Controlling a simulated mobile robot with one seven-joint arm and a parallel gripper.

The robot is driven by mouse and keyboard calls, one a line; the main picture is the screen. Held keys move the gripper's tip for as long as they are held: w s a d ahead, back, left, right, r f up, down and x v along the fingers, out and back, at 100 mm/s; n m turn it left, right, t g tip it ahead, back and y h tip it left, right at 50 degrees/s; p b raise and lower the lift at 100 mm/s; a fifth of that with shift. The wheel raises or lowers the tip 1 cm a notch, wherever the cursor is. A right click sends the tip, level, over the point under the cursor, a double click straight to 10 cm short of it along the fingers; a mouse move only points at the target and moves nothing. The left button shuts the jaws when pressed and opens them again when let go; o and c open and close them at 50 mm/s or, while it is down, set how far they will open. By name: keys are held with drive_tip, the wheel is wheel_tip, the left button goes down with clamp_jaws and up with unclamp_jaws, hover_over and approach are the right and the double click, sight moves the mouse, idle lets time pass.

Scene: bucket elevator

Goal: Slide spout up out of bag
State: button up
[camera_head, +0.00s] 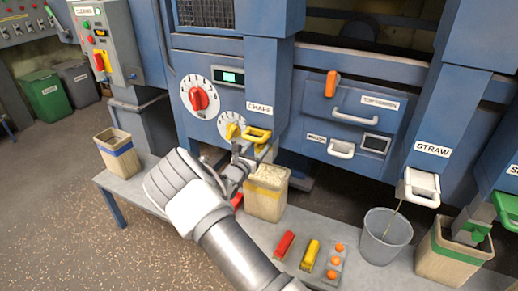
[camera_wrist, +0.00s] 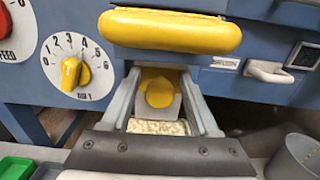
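The chaff spout hangs under the CHAFF label, with a yellow handle (camera_head: 257,135) on its front. In the wrist view the handle (camera_wrist: 172,31) is a wide yellow bar above a smaller yellow piece (camera_wrist: 158,88). A tan bag (camera_head: 266,196) stands below the spout. Its pale contents (camera_wrist: 157,127) show low in the wrist view. My gripper (camera_head: 242,160) is in front of the spout, just below the handle. In the wrist view my gripper (camera_wrist: 160,78) has its fingers apart, one on each side of the smaller yellow piece. Contact is unclear, and the spout's lower end is hidden.
A grey bench (camera_head: 160,200) carries the bags, a grey bucket (camera_head: 384,238), and red and yellow items (camera_head: 310,254). Another bag (camera_head: 116,150) stands at left. The straw spout (camera_head: 419,187) and a bag with a green-clamped spout (camera_head: 455,254) are at right. Open floor lies at left.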

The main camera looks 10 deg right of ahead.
drive_tip(key=shift+o, duration=0.2)
drive_tip(key=shift+f, duration=0.15)
drive_tip(key=shift+s, duration=0.1)
drive_tip(key=shift+s+a, duration=0.15)
drive_tip(key=p+v, duration=0.2)
drive_tip(key=v, duration=1.5)
drive_tip(key=s+d+r+m+g+p, duration=0.5)
drive_tip(key=s+d+r+m+g, duration=0.75)
drive_tip(key=d+r+m, duration=0.3)
drive_tip(key=s+a+r+m+t+y+p, duration=0.1)
drive_tip(key=s+a+r+m+y+p, duration=0.1)
drive_tip(key=s+r+m+y, duration=0.3)
drive_tip(key=s+a+r+m+t+y+p, duration=0.2)
drive_tip(key=s+r+m+y+p, duration=0.3)
drive_tip(key=s+r, duration=0.9)
drive_tip(key=s+a+m, duration=0.1)
drive_tip(key=m, duration=0.2)
drive_tip(key=shift+a+y, duration=0.15)
drive_tip(key=shift+y, duration=0.15)
